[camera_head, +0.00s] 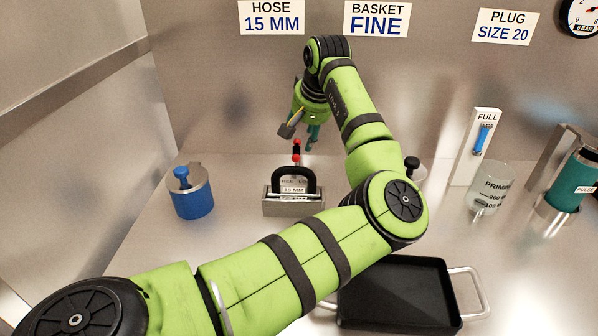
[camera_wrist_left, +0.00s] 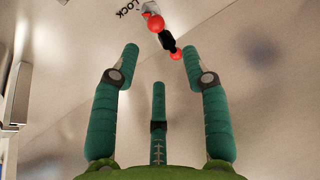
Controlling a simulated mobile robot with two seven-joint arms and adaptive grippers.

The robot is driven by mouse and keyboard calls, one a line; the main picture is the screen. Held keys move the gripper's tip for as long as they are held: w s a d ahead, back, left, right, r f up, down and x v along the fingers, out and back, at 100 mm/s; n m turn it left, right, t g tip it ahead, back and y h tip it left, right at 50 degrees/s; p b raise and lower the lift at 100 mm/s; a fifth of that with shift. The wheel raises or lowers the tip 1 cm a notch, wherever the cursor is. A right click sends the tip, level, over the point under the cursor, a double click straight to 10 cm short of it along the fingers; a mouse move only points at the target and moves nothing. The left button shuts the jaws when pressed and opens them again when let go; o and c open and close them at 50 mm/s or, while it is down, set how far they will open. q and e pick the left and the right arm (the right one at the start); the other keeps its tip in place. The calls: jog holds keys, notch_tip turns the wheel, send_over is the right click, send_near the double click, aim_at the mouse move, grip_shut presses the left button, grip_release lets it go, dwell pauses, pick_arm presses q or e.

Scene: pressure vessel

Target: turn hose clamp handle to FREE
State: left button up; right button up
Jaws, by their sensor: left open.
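The hose clamp handle (camera_wrist_left: 168,40) is a short black bar with red balls at its ends, near the top of the left wrist view. Part of a label reading "LOCK" (camera_wrist_left: 128,9) shows beside its upper end; no FREE mark is readable. In the head view, small red knobs (camera_head: 296,147), apparently the same handle, show just below my left gripper (camera_head: 298,135). My left gripper, with three teal fingers in the wrist view (camera_wrist_left: 160,58), is open and empty. The handle lies beyond its fingertips, apparently apart from them. My right gripper is out of view.
Below the handle stands a grey block with a black arch and a 15 MM label (camera_head: 292,207). A blue canister (camera_head: 190,195) is at left, a black tray (camera_head: 400,310) in front. A FULL gauge (camera_head: 484,130), clear beaker (camera_head: 487,195) and teal cylinder (camera_head: 572,182) stand right.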

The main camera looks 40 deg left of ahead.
aim_at(298, 154)
pick_arm(q)
jog(key=shift+p+x, duration=0.3)
jog(key=shift+x, duration=3.45)
jog(key=shift+s+d, duration=0.1)
